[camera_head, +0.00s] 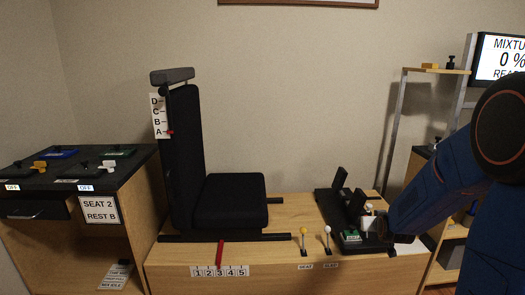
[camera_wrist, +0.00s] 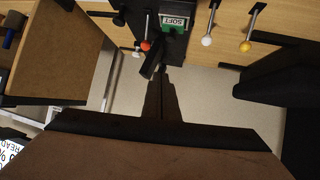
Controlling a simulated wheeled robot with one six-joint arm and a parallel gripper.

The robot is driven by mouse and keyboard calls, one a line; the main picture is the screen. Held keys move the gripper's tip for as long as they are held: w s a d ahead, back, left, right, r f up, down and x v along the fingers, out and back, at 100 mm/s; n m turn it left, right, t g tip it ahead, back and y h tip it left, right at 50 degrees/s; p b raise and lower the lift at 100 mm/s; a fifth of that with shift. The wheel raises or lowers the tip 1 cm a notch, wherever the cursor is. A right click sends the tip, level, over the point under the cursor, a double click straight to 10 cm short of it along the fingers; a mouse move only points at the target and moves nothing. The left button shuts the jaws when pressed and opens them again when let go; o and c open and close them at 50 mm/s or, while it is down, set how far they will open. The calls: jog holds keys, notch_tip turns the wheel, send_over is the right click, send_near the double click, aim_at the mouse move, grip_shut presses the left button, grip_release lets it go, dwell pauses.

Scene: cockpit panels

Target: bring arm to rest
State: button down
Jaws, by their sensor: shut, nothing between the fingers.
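My blue arm (camera_head: 440,185) reaches in from the right in the head view, its lower end low beside the dark pedal-like unit (camera_head: 340,205) on the wooden bench. My gripper (camera_wrist: 161,72) shows in the wrist view with its two dark fingers together and nothing between them. Its tips are close to a dark lever (camera_wrist: 152,60) in that picture; I cannot tell whether they touch. An orange-red knob (camera_wrist: 145,45) and a green SOFT label (camera_wrist: 175,20) lie just beyond. In the head view the fingers are hard to make out.
A black seat (camera_head: 235,200) stands on the bench (camera_head: 300,270). Yellow-knobbed (camera_head: 303,231) and white-knobbed (camera_head: 327,229) levers stand at its front. A cabinet with a dark top (camera_head: 75,165) is at left. A shelf (camera_head: 437,71) and a MIXTURE screen (camera_head: 500,58) are at right.

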jog(key=s+a+r+g, duration=0.2)
jog(key=s+a+r, duration=0.1)
jog(key=s, duration=1.1)
jog(key=s+a+r+g+y, duration=0.1)
jog(key=s+a+r, duration=0.3)
jog(key=s, duration=0.9)
jog(key=s+a+r+n+g+y, duration=0.1)
jog(key=s+a+r+g, duration=0.2)
jog(key=s, duration=1.1)
jog(key=a, duration=0.2)
jog(key=shift+s+a+r+g, duration=0.3)
jog(key=shift+a+r, duration=0.1)
